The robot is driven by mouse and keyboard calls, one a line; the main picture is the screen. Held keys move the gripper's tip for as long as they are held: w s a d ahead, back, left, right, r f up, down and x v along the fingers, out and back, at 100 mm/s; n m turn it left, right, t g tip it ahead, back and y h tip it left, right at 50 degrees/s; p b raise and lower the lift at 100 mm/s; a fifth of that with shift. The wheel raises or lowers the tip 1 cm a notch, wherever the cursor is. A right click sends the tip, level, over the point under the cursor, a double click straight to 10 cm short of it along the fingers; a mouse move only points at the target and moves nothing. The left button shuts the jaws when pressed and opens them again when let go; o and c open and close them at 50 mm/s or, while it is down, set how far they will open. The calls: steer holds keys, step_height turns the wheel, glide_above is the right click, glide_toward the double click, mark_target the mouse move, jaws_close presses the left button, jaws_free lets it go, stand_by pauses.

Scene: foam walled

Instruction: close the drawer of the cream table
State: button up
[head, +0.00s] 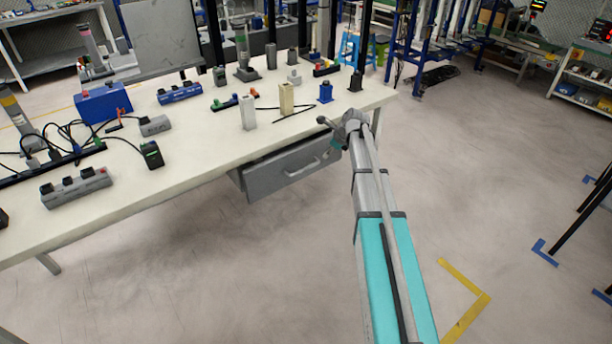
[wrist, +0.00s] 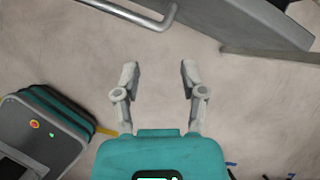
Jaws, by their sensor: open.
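The cream table (head: 205,145) stands at the left and centre of the head view. Its grey drawer (head: 268,178) hangs under the near edge and is pulled partly out, with a dark opening along its top. A grey bar handle (head: 300,170) is on the drawer front. In the wrist view a grey bar handle (wrist: 130,12) shows at the top edge. My gripper (wrist: 158,78) is open and empty, with bare floor between its fingers, and it is apart from the handle.
On the tabletop are a blue box (head: 103,103), a grey power strip (head: 76,187), a cream block (head: 286,98) and several small parts and cables. Open floor (head: 480,190) lies to the right of my arm. Dark table legs (head: 580,215) stand at the far right.

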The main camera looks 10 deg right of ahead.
step_height(320, 180, down, 3)
steer(key=s+a+n+t+y+b, duration=0.2)
steer(key=s+n+t+b, duration=0.1)
steer(key=n+b, duration=0.15)
steer(key=n+t+b, duration=0.6)
steer(key=n+b, duration=0.2)
steer(key=b, duration=0.5)
glide_toward(305, 168)
steer(key=s+d, duration=0.2)
steer(key=s, duration=0.1)
steer(key=shift+f+y+p, duration=0.25)
steer(key=shift+y+p, duration=0.05)
steer(key=shift+y, duration=0.1)
steer(key=shift+w, duration=0.1)
steer(key=b+x, duration=0.2)
steer(key=x, duration=1.1)
steer(key=shift+w+a+r+b, duration=0.1)
steer(key=shift+w+b, duration=0.25)
steer(key=shift+b, duration=0.05)
jaws_close()
